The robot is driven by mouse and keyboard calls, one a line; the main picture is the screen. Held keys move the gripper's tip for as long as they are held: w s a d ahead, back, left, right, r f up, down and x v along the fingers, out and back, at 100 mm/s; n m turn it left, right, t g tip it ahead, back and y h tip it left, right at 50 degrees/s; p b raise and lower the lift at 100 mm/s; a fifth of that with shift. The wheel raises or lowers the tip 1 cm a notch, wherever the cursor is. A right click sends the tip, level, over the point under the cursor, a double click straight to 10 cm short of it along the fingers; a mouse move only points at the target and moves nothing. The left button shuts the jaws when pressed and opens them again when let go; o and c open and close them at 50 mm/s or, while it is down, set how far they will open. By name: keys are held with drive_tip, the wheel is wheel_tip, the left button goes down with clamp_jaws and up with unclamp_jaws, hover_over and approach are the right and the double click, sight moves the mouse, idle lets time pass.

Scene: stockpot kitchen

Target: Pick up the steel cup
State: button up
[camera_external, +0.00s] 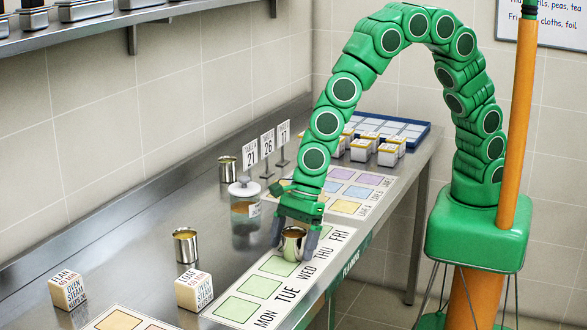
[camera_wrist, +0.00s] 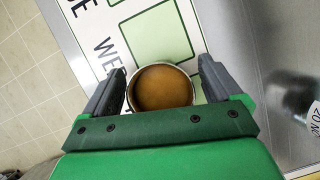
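A steel cup (camera_external: 292,246) with brown contents stands upright at the edge of the weekday planner mat, by the WED lettering. My gripper (camera_external: 295,238) is lowered over it, with one finger on each side. In the wrist view the cup (camera_wrist: 162,88) lies between the two dark fingers (camera_wrist: 162,80), with thin gaps beside its rim. The gripper looks open, with the fingers very close to the cup. Two similar steel cups stand elsewhere on the counter, one at the left (camera_external: 185,246) and one farther back (camera_external: 227,170).
A lidded glass jar (camera_external: 244,204) stands just behind my gripper. Several number signs (camera_external: 267,145), small white boxes (camera_external: 362,149) and a blue tray (camera_external: 400,129) are farther back. Two labelled blocks (camera_external: 194,291) (camera_external: 68,287) are at the front left.

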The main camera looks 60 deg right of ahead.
sight(287, 249)
drive_tip(key=c, duration=1.2)
drive_tip(key=shift+w+r, duration=0.1)
drive_tip(key=shift+r, duration=0.45)
wheel_tip(287, 249, up, 2)
drive_tip(key=shift+r, duration=0.2)
drive_tip(key=s+d+r, duration=0.5)
drive_tip(key=d+r, duration=0.1)
drive_tip(key=d, duration=0.1)
drive_tip(key=s+d+r, duration=0.3)
drive_tip(key=d, duration=0.1)
drive_tip(key=shift+s+r, duration=0.3)
drive_tip(key=shift+s, duration=0.05)
